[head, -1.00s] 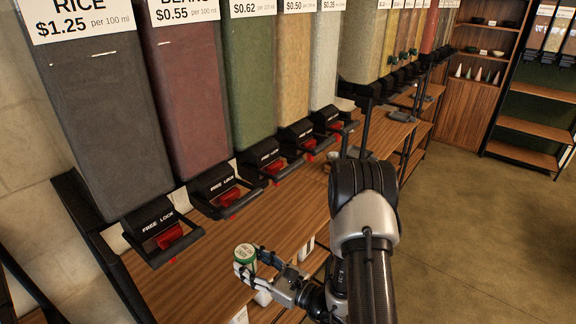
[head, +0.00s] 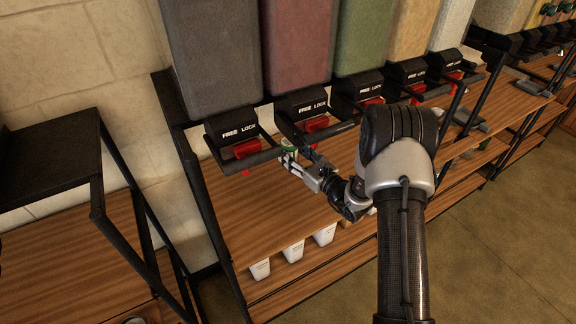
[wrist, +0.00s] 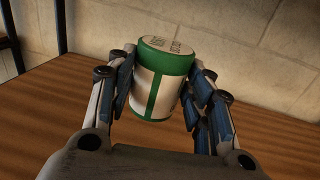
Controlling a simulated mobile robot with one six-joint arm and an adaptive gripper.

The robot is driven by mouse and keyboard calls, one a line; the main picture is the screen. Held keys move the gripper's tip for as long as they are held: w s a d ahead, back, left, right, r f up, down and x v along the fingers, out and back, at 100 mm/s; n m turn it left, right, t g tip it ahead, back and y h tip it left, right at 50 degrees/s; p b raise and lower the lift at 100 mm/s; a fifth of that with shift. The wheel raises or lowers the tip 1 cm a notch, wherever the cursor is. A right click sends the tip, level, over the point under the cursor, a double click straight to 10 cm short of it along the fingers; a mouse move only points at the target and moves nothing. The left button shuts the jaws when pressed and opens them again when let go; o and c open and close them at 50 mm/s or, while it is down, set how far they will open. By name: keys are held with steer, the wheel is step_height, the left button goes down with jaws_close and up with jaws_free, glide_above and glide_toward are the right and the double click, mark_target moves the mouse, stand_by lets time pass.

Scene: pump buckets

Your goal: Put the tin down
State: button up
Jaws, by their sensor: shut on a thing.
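The tin (wrist: 163,80) has a green lid band and a white and green label. It is upright between the two fingers of my gripper (wrist: 163,92) in the wrist view. My gripper (head: 305,163) is shut on it. In the head view, the tin (head: 290,149) shows only as a small patch of green under the second dispenser from the left. The wooden counter (head: 250,220) lies below it. I cannot tell whether the tin's base touches the counter.
Black dispenser spouts with red levers (head: 247,149) line the counter's back and hang close to my gripper. White cups (head: 293,251) stand on the shelf below. The counter's front left is clear. A separate black-framed shelf (head: 55,160) stands at the left.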

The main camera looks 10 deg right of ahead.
steer(key=x, duration=0.3)
steer(key=shift+w+d+b, duration=0.1)
steer(key=shift+w+b, duration=0.25)
steer(key=shift+w, duration=0.1)
steer(key=shift+s+f, duration=0.1)
steer(key=shift+f, duration=0.7)
steer(key=f+b, duration=0.1)
steer(key=f, duration=0.1)
steer(key=f+b, duration=0.2)
steer(key=f, duration=0.1)
steer(key=shift+w+f, duration=0.2)
steer(key=shift+f, duration=0.15)
steer(key=shift+r, duration=0.15)
